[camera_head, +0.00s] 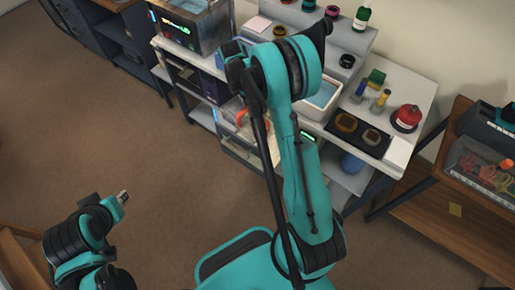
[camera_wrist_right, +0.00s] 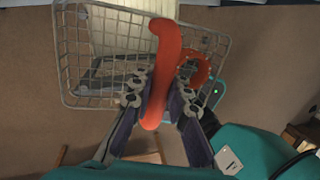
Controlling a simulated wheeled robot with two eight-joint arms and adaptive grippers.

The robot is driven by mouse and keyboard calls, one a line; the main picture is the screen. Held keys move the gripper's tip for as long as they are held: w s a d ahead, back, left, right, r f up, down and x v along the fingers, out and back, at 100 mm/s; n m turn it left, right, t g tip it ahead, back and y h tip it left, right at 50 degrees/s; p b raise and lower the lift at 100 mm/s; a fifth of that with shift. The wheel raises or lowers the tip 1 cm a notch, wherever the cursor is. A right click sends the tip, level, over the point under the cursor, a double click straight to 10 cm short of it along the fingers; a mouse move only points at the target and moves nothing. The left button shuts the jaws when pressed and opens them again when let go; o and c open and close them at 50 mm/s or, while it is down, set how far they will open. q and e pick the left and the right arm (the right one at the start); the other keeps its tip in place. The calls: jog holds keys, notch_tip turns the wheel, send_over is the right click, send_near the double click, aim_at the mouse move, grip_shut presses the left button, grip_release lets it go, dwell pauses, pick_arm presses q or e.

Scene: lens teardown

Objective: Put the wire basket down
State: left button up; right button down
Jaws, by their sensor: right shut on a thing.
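The grey wire basket (camera_wrist_right: 75,92) fills the upper part of the right wrist view. An orange-red handle (camera_wrist_right: 164,42) stands in front of it. My right gripper (camera_wrist_right: 160,88) has its fingers on both sides of this handle and is shut on it. An orange-red piece (camera_head: 241,117) shows beside my right arm in the head view; the right gripper and most of the basket are hidden there. A round red part (camera_wrist_right: 197,66) is behind the right finger. My left gripper (camera_head: 122,196) is at the lower left, away from the bench; its jaws are too small to judge.
A grey bench (camera_head: 405,88) holds bottles, a red round item (camera_head: 406,117), a dark tray (camera_head: 357,134) and a white bin (camera_head: 321,98). A wooden table (camera_head: 440,222) with a clear box (camera_head: 478,165) stands at right. The brown floor at left is clear.

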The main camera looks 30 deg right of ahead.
jog(key=shift+w+d+f+n+h, duration=0.1)
jog(key=shift+w+d+n+h, duration=0.2)
jog(key=shift+d+n, duration=0.55)
jog(key=shift+f+n, duration=0.3)
jog(key=shift+n, duration=0.05)
notch_tip(320, 180, down, 28)
jog(key=b, duration=1)
jog(key=shift+r, duration=0.3)
jog(key=c, duration=1.5)
grip_release()
jog(key=shift+o, duration=0.2)
